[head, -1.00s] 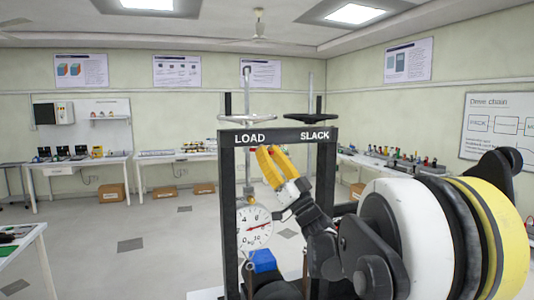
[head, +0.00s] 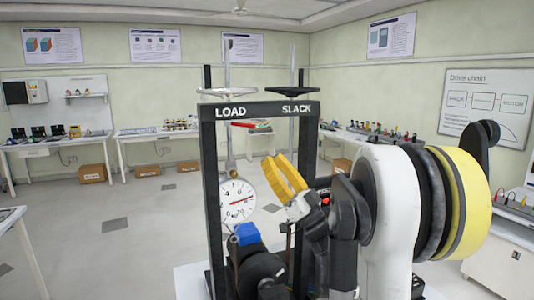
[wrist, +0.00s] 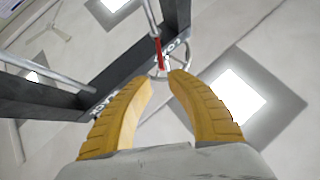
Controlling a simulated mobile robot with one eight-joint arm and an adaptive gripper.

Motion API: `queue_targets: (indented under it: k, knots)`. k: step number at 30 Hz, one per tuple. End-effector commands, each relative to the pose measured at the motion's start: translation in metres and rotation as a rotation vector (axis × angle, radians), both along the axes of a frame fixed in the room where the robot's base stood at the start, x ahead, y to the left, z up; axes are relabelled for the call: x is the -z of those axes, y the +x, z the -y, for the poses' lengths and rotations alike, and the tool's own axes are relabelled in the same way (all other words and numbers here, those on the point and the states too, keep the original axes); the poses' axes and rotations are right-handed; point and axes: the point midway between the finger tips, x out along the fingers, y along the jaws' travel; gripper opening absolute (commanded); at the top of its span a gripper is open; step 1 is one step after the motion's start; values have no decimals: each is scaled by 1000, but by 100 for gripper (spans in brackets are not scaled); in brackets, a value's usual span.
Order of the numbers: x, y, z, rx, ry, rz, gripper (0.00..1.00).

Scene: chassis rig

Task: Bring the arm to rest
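My gripper (head: 277,160) has two yellow fingers, pointing up and slightly left in the head view. It overlaps the opening of a black upright frame (head: 210,180) marked LOAD and SLACK. In the wrist view the fingertips (wrist: 160,77) have a small gap between them, and nothing is held there. The frame's dark crossbar (wrist: 125,80) and a handwheel rim (wrist: 183,55) show beyond the fingers in the wrist view. Whether the fingers touch the frame cannot be told, but a gap seems to show.
A round white dial gauge (head: 238,200) hangs inside the frame, above a blue block (head: 246,234). Two handwheels, on the LOAD side (head: 228,92) and the SLACK side (head: 293,92), top the frame. Benches line the back wall. The floor at left (head: 140,225) is mostly clear.

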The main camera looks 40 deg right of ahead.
Motion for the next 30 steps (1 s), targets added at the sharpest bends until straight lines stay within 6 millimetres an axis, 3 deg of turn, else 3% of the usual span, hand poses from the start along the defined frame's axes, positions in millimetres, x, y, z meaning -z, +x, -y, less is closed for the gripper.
queue_targets:
  k: [16, 22, 26, 29, 30]
  knots:
    - [0, 1, -1, 7, 4, -3, 20]
    - [3, 26, -12, 171, 102, -114, 20]
    - [40, 40, -35, 338, 186, -348, 20]
    - [96, 36, -67, 418, 205, -600, 20]
    - [123, 29, -84, 433, 197, -712, 20]
